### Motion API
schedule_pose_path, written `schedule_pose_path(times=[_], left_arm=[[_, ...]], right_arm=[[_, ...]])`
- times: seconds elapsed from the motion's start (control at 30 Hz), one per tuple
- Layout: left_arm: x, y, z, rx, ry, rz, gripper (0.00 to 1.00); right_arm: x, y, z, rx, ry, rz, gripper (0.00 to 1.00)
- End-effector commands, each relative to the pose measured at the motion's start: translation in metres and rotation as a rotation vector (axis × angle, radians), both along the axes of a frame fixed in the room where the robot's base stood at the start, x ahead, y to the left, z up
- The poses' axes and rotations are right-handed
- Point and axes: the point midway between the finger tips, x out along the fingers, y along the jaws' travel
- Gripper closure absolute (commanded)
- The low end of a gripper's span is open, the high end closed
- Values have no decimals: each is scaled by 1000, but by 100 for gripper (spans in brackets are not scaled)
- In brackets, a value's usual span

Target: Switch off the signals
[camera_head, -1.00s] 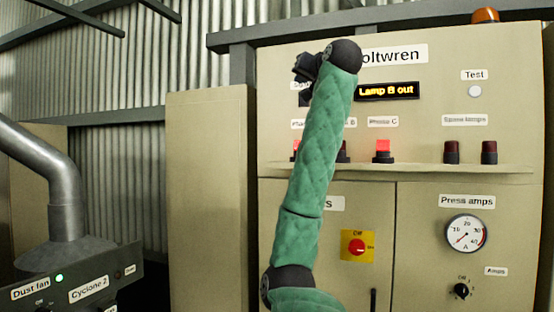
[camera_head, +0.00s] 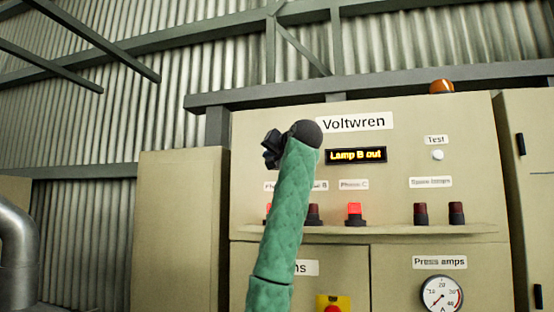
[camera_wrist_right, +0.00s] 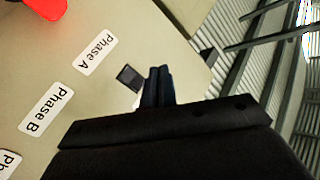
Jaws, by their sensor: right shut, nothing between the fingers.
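In the head view, my right gripper (camera_head: 270,150) is at the upper left of the beige Voltwren panel (camera_head: 395,205). In the right wrist view, its fingers (camera_wrist_right: 158,82) are shut and empty. A small dark rectangular piece (camera_wrist_right: 130,77) on the panel shows beside the fingertips; I cannot tell whether they touch. A white sliver, perhaps a label, is mostly hidden behind the fingers. No signals label is readable now. The Phase C lamp (camera_head: 354,211) glows red. The Phase B lamp (camera_head: 313,214) is dark. A lit red lamp (camera_head: 267,209) is partly hidden by my arm. My left gripper is not in view.
The display (camera_head: 356,156) reads "Lamp B out". Two dark spare lamps (camera_head: 420,213) stand on the ledge at right. A white Test button (camera_head: 438,155), an ammeter (camera_head: 442,294) and an amber beacon (camera_head: 441,87) are on the cabinet. Another cabinet (camera_head: 178,230) stands at left.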

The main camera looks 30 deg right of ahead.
Motion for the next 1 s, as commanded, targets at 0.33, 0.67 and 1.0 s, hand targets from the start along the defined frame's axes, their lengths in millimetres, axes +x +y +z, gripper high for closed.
schedule_pose_path(times=[0.33, 0.67, 1.0], left_arm=[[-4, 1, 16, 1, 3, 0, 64], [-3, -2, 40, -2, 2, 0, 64], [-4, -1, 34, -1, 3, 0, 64]], right_arm=[[14, -17, 6, 0, 1, 0, 100], [40, -46, 11, 1, 2, 0, 100], [55, -65, 10, -1, 0, 0, 100]])
